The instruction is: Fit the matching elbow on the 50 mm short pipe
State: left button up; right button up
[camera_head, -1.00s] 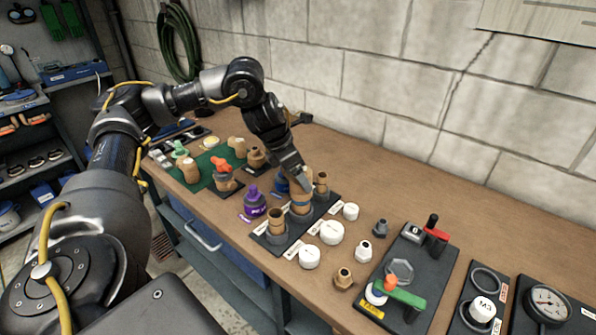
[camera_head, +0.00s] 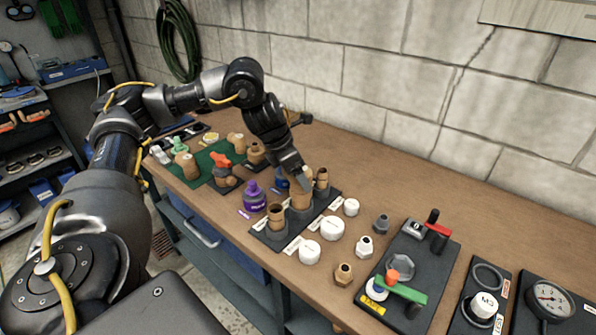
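A black stand (camera_head: 262,236) carries tan upright pipe pieces in a row: a left one (camera_head: 277,218), a middle one and a right one (camera_head: 321,178). My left gripper (camera_head: 302,182) is at the middle position, pointing down, its fingers at the top of a tan fitting (camera_head: 301,198). The fitting stands over a grey socket on the stand. The fingers hide its top, so I cannot tell whether they grip it or whether it is an elbow. Labels on the stand are too small to read. My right gripper is not in view.
A green mat (camera_head: 203,176) holds several fittings. White caps (camera_head: 332,228) and hex fittings (camera_head: 344,275) lie to the right, before a black valve board (camera_head: 427,248) and a gauge (camera_head: 550,302). The bench behind is clear.

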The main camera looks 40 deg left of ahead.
pick_arm(q)
jog(key=o, duration=1.1)
jog(key=shift+c, duration=0.2)
jog(key=shift+r+p, duration=3.4)
jog(key=shift+r, duration=0.6)
jog(key=shift+f, duration=0.1)
